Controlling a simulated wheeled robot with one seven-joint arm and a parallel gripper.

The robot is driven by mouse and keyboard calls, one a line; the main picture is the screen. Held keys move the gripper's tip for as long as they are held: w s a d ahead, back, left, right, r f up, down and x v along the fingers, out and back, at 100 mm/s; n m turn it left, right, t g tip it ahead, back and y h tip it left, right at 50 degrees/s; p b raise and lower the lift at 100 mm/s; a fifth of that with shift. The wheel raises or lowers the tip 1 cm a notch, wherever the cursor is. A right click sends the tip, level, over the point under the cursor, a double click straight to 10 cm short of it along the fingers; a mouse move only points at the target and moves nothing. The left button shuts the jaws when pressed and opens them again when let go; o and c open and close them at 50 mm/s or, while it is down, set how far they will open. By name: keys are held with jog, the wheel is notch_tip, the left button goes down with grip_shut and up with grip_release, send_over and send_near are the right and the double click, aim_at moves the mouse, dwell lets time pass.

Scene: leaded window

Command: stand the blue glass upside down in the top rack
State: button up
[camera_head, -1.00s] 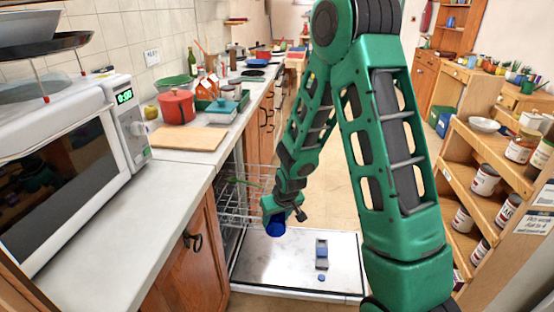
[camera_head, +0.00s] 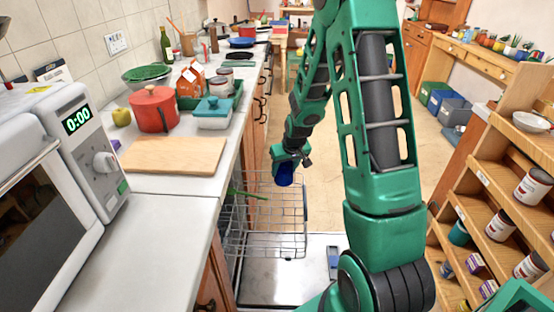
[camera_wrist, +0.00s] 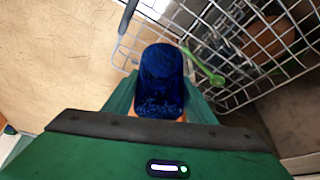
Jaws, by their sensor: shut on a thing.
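The blue glass (camera_head: 284,176) is held in my gripper (camera_head: 288,157), which is shut on it. The glass shows below the jaws, near the far right part of the wire rack (camera_head: 264,234), and looks raised above it. In the wrist view the dark blue glass (camera_wrist: 162,80) fills the space in front of the palm, with the wire rack (camera_wrist: 240,100) beside it to the right. Which end of the glass is its mouth I cannot tell. The jaws are partly hidden behind the glass in the wrist view.
A green utensil (camera_head: 248,193) lies in the rack. The open dishwasher door (camera_head: 280,285) is below it, with a grey-blue object (camera_head: 333,262) on it. The counter (camera_head: 165,210) borders the rack at left; shelves with jars (camera_head: 500,222) stand at right.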

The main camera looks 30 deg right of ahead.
aim_at(289, 179)
jog(key=shift+w+d+f, duration=0.1)
jog(key=shift+d+f, duration=0.05)
jog(key=shift+f, duration=1.65)
jog(key=shift+w+d+f, duration=0.1)
jog(key=shift+f, duration=1.7)
jog(key=shift+w+d+f, duration=0.1)
jog(key=shift+d+f, duration=0.05)
jog(key=shift+f, duration=1.65)
jog(key=shift+f, duration=0.6)
jog(key=o, duration=1.4)
jog(key=shift+s, duration=0.1)
jog(key=v, duration=1)
jog(key=shift+s+r, duration=0.1)
jog(key=shift+r, duration=0.25)
